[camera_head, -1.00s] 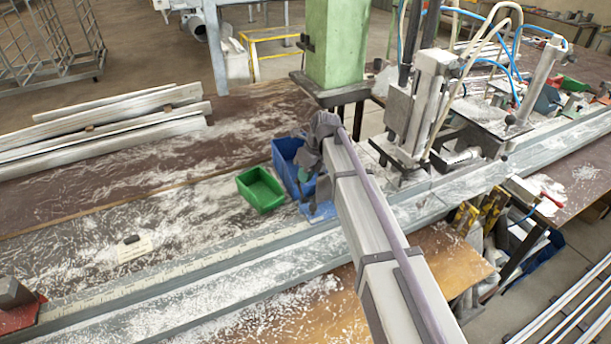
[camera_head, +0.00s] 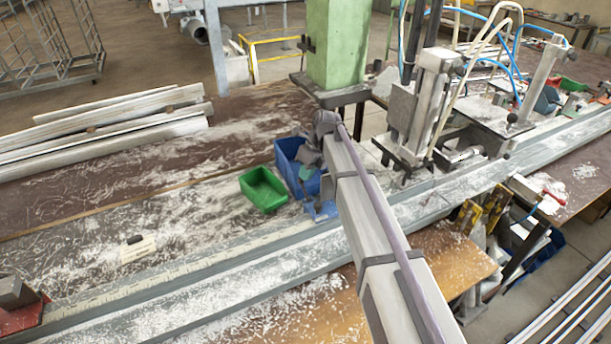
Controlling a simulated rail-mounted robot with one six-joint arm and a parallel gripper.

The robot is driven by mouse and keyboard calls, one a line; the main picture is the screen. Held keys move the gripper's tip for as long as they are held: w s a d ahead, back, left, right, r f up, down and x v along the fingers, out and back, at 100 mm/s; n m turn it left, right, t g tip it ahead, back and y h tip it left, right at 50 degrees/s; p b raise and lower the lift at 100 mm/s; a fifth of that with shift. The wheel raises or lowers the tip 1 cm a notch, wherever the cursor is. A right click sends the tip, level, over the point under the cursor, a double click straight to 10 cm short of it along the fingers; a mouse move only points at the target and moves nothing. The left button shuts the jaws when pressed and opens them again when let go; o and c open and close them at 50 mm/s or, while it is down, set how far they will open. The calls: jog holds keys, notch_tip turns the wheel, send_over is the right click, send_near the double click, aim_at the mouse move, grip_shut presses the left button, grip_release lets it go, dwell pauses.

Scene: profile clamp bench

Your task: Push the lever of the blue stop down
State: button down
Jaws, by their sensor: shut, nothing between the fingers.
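The blue stop (camera_head: 326,211) sits on the grey profile rail, in the middle of the view. My arm covers its right side. A small grey-blue piece stands up at its left end; I cannot tell if this is the lever. My gripper (camera_head: 310,174) is at the far end of my arm, just above and behind the stop, in front of the blue bin. It is shut and empty. My arm hides part of it, and I cannot make out its fingertips or whether they touch the stop.
A green bin (camera_head: 263,189) and a blue bin (camera_head: 290,160) stand just left of my gripper. A green column (camera_head: 336,45) rises behind. A clamp machine (camera_head: 428,105) stands to the right. Profiles (camera_head: 100,125) lie at the back left.

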jog(key=shift+w+a+f+b, duration=0.25)
jog(key=shift+w+f+b, duration=0.25)
jog(key=shift+f+b, duration=0.2)
jog(key=shift+w+a+f+b, duration=0.25)
jog(key=shift+w+f+b, duration=0.25)
jog(key=shift+f+b, duration=0.2)
jog(key=shift+w+a+f+b, duration=0.25)
jog(key=shift+w+f+b, duration=0.3)
jog(key=shift+f, duration=0.2)
jog(key=w+r+p, duration=0.6)
jog(key=w, duration=0.1)
jog(key=shift+w+r, duration=0.25)
jog(key=shift+w, duration=0.1)
